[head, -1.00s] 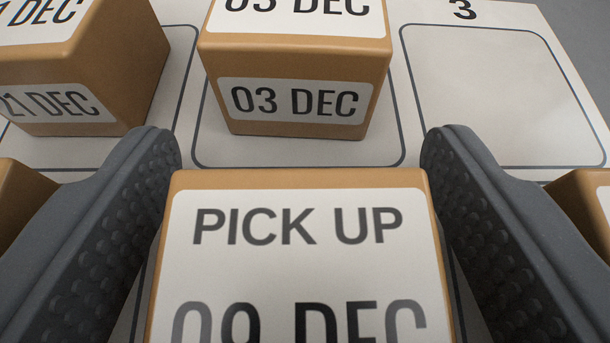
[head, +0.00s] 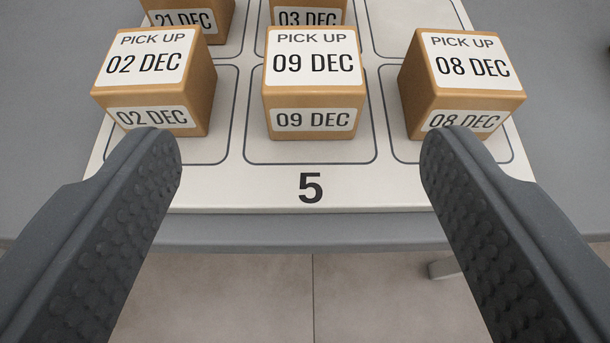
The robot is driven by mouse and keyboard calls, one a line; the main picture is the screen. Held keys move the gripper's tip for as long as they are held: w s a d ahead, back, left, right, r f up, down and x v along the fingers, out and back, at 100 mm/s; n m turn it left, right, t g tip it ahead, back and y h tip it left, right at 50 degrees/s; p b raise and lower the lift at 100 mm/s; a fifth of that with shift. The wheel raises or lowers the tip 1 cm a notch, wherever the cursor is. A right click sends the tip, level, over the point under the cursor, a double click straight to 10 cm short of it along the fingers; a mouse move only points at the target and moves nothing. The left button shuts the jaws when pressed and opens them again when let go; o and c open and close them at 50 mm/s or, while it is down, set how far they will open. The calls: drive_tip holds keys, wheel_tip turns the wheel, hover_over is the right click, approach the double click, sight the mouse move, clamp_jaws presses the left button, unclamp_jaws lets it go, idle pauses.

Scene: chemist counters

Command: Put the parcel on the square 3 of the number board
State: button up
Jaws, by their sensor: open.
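The number board (head: 230,195) is a pale board with outlined squares and a black "5" at its near edge. A brown parcel marked 09 DEC (head: 315,85) stands upright on square 5. Parcels marked 02 DEC (head: 150,75) and 08 DEC (head: 465,80) stand on the squares left and right of it. Parcels marked 21 DEC (head: 190,22) and 03 DEC (head: 306,18) stand in the row behind, cut by the frame top. Square 3 (head: 415,30), behind 08 DEC, looks bare in its visible part. My gripper (head: 301,150) is open and empty, on the near side of the 09 DEC parcel.
The board lies on a grey counter (head: 50,140) whose front edge (head: 300,235) runs just before it. Grey counter is bare left of the board. Tiled floor (head: 230,300) shows below the edge.

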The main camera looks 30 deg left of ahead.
drive_tip(key=shift+s+d+r, duration=0.2)
drive_tip(key=shift+s+d, duration=0.05)
drive_tip(key=shift+s, duration=0.2)
